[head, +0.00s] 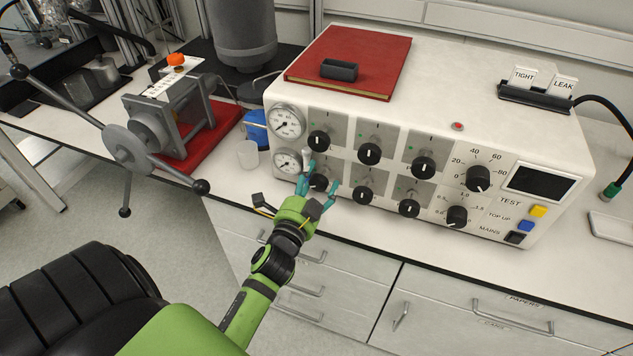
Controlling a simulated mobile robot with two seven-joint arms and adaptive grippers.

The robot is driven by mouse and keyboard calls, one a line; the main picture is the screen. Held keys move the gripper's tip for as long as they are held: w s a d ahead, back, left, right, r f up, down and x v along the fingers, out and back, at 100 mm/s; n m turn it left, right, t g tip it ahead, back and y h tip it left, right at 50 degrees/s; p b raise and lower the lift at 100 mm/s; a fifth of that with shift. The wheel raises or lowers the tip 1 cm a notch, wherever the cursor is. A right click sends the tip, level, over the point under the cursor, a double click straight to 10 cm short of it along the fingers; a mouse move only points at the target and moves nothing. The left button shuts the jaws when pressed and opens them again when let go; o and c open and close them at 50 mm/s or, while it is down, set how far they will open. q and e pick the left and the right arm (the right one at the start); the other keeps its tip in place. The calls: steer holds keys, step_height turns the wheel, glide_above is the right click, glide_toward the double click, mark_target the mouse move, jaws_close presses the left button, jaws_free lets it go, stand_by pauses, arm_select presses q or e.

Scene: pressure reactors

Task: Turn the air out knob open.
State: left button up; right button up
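The white control unit (440,95) has two rows of black knobs on its front panel. The labels by these knobs are too small to read, so I cannot tell by text which is the air out knob. My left gripper (320,183) is in front of the lower-left knob (318,182). Its teal fingers are spread, one on each side of that knob in the picture. I see gaps beside the knob and cannot tell whether a finger touches it. The upper-left knob (319,140) is just above, its white mark upright. My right gripper is out of view.
Two pressure gauges (287,122) sit left of the knobs. A clear cup (249,154) and a blue item (256,128) stand left of the unit. A spoked handwheel (127,148) juts out at the left. A red book (350,58) lies on the unit.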

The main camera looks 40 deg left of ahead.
arm_select(q)
steer(key=shift+d, duration=0.1)
steer(key=shift+s+d, duration=0.1)
steer(key=shift+s, duration=0.15)
steer(key=v, duration=0.7)
